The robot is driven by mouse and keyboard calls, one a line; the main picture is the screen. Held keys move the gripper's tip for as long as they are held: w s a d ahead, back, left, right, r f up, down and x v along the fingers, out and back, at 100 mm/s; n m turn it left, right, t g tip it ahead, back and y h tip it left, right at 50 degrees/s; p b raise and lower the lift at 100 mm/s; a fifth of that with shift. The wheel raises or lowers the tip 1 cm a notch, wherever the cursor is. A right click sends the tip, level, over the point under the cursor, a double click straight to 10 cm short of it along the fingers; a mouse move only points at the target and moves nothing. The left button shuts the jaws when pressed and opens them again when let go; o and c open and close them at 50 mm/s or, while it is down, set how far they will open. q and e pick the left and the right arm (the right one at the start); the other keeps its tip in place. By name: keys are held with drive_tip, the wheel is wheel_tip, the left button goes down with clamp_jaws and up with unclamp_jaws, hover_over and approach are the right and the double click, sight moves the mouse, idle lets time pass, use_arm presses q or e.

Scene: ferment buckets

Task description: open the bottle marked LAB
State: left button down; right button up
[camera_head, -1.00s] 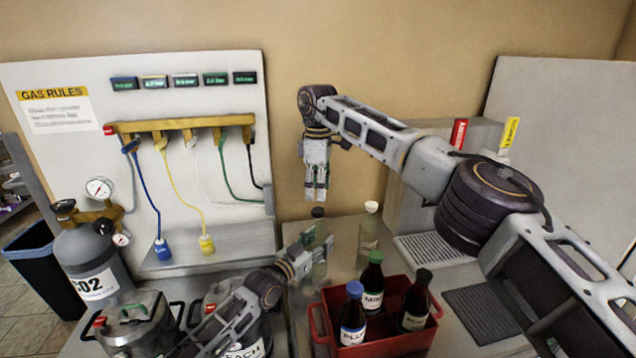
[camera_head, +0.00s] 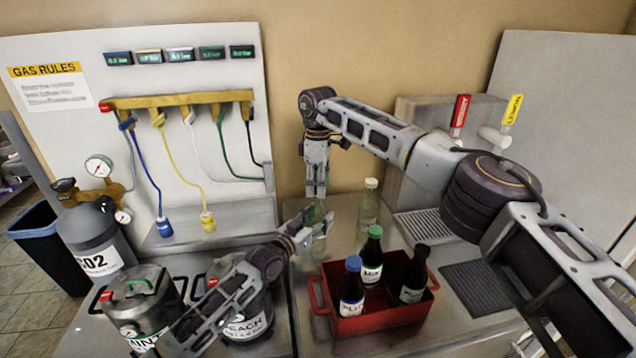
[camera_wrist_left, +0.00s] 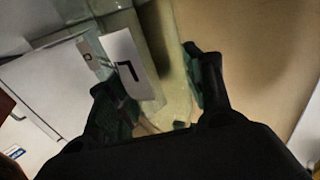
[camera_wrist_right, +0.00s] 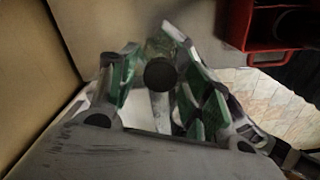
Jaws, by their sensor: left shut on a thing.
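A clear glass bottle stands on the metal counter, mostly hidden behind my grippers in the head view; its glass shows in the left wrist view (camera_wrist_left: 172,60). Its white label (camera_wrist_left: 130,64) shows a large "L"; the rest of the word is cut off. My left gripper (camera_head: 312,224) is shut on this bottle's body from the side. My right gripper (camera_head: 316,192) points straight down over the bottle top. In the right wrist view the dark round cap (camera_wrist_right: 160,73) lies between the right fingers, which stand apart with gaps beside it.
A red crate (camera_head: 378,322) with several dark capped bottles stands just right of my left gripper. Another clear bottle (camera_head: 368,208) stands behind it. Steel kegs (camera_head: 140,305) stand at the left, below the gas panel (camera_head: 60,150). A tap unit (camera_head: 425,110) is behind my right arm.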

drive_tip(key=c, duration=1.1)
drive_tip(key=shift+o, duration=0.2)
